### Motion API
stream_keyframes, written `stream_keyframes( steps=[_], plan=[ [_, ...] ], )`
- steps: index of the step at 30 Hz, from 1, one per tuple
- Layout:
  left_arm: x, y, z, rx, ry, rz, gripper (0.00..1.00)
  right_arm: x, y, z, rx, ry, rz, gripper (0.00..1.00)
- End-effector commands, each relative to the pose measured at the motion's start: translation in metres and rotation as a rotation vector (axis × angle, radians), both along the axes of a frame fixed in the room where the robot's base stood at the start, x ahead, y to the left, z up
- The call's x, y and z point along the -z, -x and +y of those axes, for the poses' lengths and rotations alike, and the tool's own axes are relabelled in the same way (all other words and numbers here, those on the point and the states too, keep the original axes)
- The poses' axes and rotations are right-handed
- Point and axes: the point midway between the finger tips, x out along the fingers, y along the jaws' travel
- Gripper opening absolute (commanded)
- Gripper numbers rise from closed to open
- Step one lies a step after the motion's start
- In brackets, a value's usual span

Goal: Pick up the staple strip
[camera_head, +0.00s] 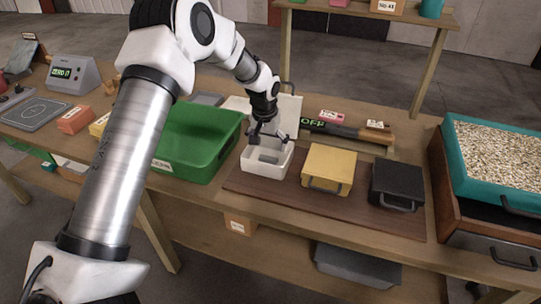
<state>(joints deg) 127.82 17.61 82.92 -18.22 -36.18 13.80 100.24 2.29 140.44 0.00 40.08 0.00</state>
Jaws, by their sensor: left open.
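My left arm comes in from the left, and its dark gripper (268,139) is open, pointing down over a small white open box (272,173). The fingertips are at or just above the box's rim; I cannot tell whether they touch anything. The inside of the box is partly hidden by the gripper. A greyish patch shows on the box's floor, but I cannot make out whether it is the staple strip. No staple strip is clearly visible elsewhere. My right gripper is not in view.
A green bin (213,165) stands just left of the white box. A yellow box (330,170) and a black box (397,186) stand to its right on a brown mat (297,195). A dark bar-shaped device reading OFF (345,129) lies behind. A teal tray of pellets (461,190) is far right.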

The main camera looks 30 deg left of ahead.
Motion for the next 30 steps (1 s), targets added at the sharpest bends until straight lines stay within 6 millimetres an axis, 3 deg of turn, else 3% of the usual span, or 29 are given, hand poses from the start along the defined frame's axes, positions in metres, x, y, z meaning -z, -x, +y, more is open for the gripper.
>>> stream_keyframes(
  steps=[7,14,15,19,20,30],
  plan=[
    [0.042,0.000,0.002,0.000,-0.001,0.003,0.92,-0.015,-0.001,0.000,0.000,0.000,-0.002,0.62],
    [0.048,-0.001,0.002,0.000,0.000,0.001,0.92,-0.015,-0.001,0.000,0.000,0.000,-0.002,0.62],
    [0.048,-0.001,0.002,0.000,0.000,0.001,0.88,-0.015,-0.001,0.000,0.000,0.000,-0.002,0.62],
    [0.048,-0.001,0.002,0.000,0.000,0.001,0.42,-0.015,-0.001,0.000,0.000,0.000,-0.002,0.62],
    [0.048,-0.001,0.002,0.000,0.000,0.001,0.38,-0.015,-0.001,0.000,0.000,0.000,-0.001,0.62],
    [0.048,-0.001,0.002,0.000,0.001,0.002,0.38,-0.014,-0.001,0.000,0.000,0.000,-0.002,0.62]
  ],
)
